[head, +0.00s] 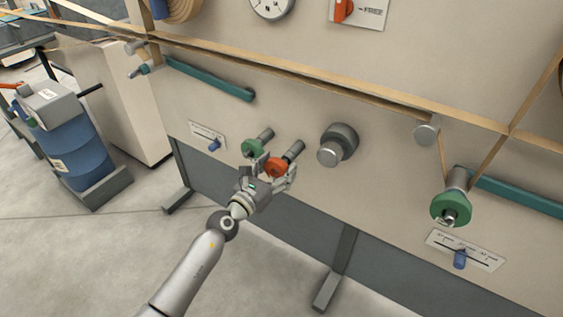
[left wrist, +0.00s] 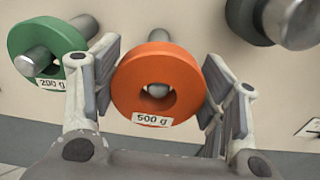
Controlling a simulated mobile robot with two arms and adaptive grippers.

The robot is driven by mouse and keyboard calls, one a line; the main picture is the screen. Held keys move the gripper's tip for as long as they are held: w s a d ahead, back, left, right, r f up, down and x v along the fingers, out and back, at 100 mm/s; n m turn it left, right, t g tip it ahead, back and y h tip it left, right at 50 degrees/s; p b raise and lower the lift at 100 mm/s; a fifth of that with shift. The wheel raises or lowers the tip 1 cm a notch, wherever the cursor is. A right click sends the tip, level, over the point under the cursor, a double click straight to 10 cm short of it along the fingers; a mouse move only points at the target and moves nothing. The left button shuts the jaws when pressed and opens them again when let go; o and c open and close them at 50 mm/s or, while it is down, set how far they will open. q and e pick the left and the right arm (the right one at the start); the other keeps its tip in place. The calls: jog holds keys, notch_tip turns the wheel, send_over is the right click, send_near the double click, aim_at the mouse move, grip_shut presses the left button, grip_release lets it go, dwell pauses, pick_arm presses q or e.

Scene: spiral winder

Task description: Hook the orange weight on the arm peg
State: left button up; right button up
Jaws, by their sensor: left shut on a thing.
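The orange weight (head: 277,168) is a thick ring with a hole, labelled "500 g" in the left wrist view (left wrist: 127,98). My left gripper (head: 272,176) is shut on it, one finger on each side. A grey storage peg (head: 295,150) sticks out behind the weight, and its round end shows within the hole. I cannot tell how far the weight sits on that peg. A green "200 g" weight (left wrist: 38,50) hangs on the neighbouring peg, just left of the left finger; it shows in the head view (head: 251,148). I cannot tell which part is the arm peg.
A large grey knob (head: 338,144) stands out of the panel right of the gripper. Teal arms (head: 210,80) lie along the panel at left and right (head: 520,196). A green disc (head: 451,208) sits on a roller at right. A blue drum (head: 75,150) stands at left.

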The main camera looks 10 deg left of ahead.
pick_arm(q)
jog(key=r+v, duration=0.1)
jog(key=v, duration=1.2)
jog(key=shift+r, duration=0.2)
pick_arm(e)
jog(key=shift+x, duration=0.8)
jog(key=shift+s+f, duration=0.1)
jog(key=shift+s, duration=0.2)
